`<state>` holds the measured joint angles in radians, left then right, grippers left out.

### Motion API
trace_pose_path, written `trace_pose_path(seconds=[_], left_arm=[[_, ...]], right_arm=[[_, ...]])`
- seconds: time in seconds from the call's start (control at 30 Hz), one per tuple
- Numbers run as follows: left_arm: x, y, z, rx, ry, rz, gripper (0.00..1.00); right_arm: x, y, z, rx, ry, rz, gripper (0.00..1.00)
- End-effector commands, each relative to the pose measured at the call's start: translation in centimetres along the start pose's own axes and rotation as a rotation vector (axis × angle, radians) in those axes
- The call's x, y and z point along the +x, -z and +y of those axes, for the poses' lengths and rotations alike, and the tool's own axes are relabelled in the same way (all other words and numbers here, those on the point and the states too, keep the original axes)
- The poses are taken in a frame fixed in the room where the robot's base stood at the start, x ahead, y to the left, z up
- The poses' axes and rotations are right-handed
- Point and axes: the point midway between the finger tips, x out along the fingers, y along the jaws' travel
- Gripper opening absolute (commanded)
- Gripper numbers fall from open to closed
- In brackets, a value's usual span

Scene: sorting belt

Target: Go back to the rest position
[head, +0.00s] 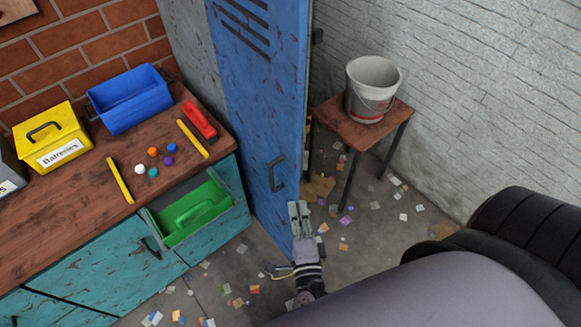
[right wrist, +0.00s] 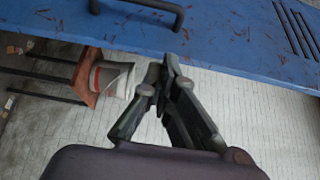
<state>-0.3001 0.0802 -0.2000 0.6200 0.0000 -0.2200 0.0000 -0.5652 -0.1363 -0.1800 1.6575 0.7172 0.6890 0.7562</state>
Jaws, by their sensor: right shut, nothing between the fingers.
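My right gripper (head: 299,216) is shut and empty. In the head view it is in front of the lower part of a blue locker door (head: 262,110), just below the door's handle (head: 277,174). In the right wrist view the closed fingers (right wrist: 168,72) point toward the blue door (right wrist: 215,35), with the dark handle (right wrist: 150,8) at the top. I cannot tell whether the fingers touch the door. My left gripper is not in view.
A small wooden table (head: 338,117) with a white bucket (head: 372,80) stands right of the door. A teal workbench (head: 70,195) at left holds a blue bin (head: 130,100), a yellow battery box (head: 52,140) and small coloured pieces. Its drawer (head: 146,222) is open. Paper scraps litter the floor.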

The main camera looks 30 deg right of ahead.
Motion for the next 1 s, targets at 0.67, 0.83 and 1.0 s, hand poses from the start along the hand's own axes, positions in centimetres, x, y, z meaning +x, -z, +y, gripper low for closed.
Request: trace_pose_path(seconds=[0.67, 0.83, 1.0], left_arm=[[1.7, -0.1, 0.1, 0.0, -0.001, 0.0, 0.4], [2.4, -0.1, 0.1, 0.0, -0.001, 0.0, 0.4], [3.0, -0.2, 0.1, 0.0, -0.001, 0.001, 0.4]], right_arm=[[-7.3, -4.1, 22.4, -0.747, -0.348, -0.573, 0.0], [-13.8, -0.4, 33.0, -1.124, -0.518, -0.905, 0.0], [-20.6, 6.3, 40.1, -1.431, -0.673, -1.231, 0.0]])
